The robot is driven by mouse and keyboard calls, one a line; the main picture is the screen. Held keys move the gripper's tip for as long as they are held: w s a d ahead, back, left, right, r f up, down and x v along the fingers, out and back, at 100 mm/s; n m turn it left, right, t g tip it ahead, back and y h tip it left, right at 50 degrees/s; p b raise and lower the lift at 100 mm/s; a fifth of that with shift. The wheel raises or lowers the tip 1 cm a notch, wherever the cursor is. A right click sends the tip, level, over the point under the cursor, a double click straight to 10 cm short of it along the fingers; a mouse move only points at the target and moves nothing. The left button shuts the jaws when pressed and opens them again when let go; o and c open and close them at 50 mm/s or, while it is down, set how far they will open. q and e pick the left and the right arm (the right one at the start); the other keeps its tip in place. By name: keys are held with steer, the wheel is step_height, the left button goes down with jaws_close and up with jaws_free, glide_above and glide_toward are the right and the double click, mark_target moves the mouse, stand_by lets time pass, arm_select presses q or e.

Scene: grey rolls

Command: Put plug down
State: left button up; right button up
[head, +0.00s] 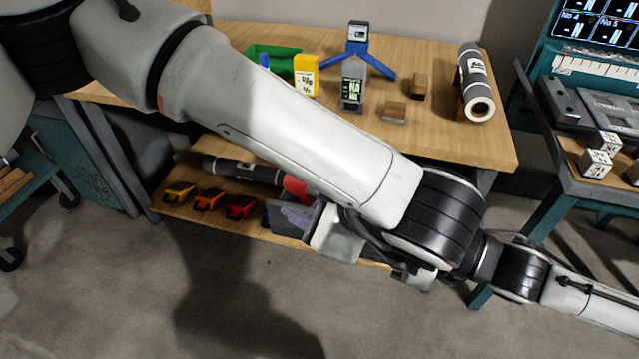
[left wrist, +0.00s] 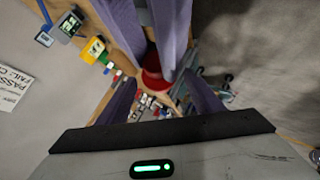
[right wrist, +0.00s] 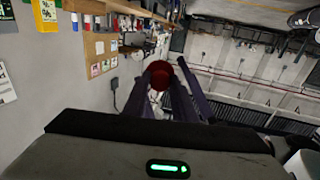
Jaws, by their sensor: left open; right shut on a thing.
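The red plug (head: 297,187) shows beside the right end of a dark grey roll (head: 240,170) on the lower shelf. I cannot tell whether they touch. My left gripper (head: 292,215), with purple fingers, is just below the plug in the head view. It is open, and the plug (left wrist: 154,76) shows ahead of its fingers in the left wrist view. My right gripper (right wrist: 165,82) is shut on the plug (right wrist: 160,74) in the right wrist view. I cannot make out the right gripper in the head view, where my left arm covers much of the scene.
A grey roll (head: 475,82) lies at the right of the wooden tabletop (head: 450,140). A yellow container (head: 306,75), a green bin (head: 268,58), a blue stand (head: 357,55) and small wooden blocks (head: 395,111) stand there too. Yellow, orange and red bins (head: 208,199) sit on the lower shelf.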

arm_select(q)
steer(key=shift+w+a+f, duration=0.15)
steer(key=shift+w+f, duration=0.05)
steer(key=c, duration=1)
steer(key=shift+c, duration=0.5)
arm_select(e)
steer(key=o, duration=0.9)
arm_select(q)
steer(key=shift+w+r, duration=0.1)
arm_select(e)
steer(key=shift+s+a, duration=0.1)
steer(key=shift+s, duration=0.1)
